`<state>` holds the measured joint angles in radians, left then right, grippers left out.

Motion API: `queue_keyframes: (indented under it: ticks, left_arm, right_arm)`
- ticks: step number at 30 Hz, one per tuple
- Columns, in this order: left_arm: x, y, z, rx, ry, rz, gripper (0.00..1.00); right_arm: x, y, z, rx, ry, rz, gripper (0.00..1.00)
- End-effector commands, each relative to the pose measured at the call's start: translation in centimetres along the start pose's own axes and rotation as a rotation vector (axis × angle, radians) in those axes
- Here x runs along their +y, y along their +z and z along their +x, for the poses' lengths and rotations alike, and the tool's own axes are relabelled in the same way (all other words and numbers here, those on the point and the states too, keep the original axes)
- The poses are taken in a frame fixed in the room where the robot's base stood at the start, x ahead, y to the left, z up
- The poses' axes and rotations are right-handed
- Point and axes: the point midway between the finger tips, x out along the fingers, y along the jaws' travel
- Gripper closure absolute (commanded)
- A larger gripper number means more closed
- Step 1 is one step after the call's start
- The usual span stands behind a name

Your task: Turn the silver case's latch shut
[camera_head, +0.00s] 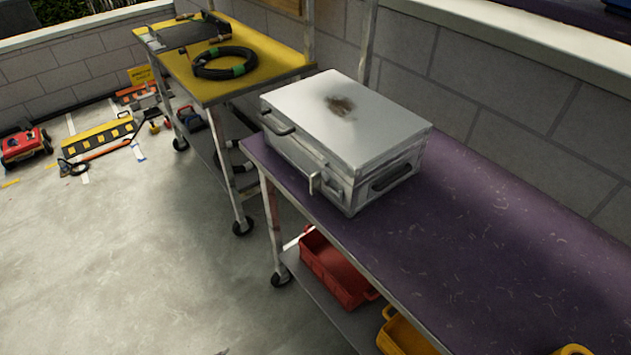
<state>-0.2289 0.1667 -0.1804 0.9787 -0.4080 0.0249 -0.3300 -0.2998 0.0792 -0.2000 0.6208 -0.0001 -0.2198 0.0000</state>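The silver case (365,128) sits on the purple-topped table (480,235), near its left end. Its lid is down, with a brown stain on top. A small light-coloured latch (314,183) sticks out from the front face near the front corner. Whether the latch is turned or seated is too small to tell. A dark handle (278,124) is on the front-left side and another handle (391,178) is on the right end. Neither of my grippers shows in this view.
A yellow-topped cart (270,62) with a coiled black cable (225,62) stands behind, to the left. Red (335,268) and yellow (400,335) bins are on the shelf below the table. A block wall (500,90) runs behind. The tabletop right of the case is clear.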

Motion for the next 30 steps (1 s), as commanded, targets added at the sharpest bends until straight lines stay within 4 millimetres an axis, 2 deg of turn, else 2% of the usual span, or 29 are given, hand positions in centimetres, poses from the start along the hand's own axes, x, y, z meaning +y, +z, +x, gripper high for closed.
queue_keyframes:
  ticks: [1,4,5,6,8,9,10,12,13,15,18,23,30]
  left_arm:
    - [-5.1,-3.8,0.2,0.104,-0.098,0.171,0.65]
    - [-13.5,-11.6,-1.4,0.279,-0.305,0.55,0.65]
    - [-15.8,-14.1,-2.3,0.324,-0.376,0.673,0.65]
    - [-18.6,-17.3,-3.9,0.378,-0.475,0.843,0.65]
    - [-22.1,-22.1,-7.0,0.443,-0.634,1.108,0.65]
    - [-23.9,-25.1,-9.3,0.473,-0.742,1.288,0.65]
    - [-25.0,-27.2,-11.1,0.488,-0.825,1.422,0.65]
    - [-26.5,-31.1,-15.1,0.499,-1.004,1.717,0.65]
    - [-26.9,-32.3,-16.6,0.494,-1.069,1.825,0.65]
    - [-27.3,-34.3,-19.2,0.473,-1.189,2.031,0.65]
    - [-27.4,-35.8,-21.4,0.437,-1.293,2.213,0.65]
    - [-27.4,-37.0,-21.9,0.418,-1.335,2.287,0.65]
    - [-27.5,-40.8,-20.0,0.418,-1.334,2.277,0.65]
  right_arm:
    - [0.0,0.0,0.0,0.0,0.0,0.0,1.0]
    - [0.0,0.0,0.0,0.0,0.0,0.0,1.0]
    - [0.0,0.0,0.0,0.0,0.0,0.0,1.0]
    - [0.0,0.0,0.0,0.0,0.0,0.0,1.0]
    - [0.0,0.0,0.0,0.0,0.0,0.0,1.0]
    - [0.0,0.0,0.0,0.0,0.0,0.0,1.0]
    - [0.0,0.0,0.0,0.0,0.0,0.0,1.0]
    - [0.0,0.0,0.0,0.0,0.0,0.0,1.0]
    - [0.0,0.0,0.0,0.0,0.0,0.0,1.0]
    - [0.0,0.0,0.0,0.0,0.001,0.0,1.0]
    - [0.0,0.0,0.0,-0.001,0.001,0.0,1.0]
    - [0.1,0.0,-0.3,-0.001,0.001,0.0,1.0]
    - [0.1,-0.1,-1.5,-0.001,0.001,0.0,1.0]
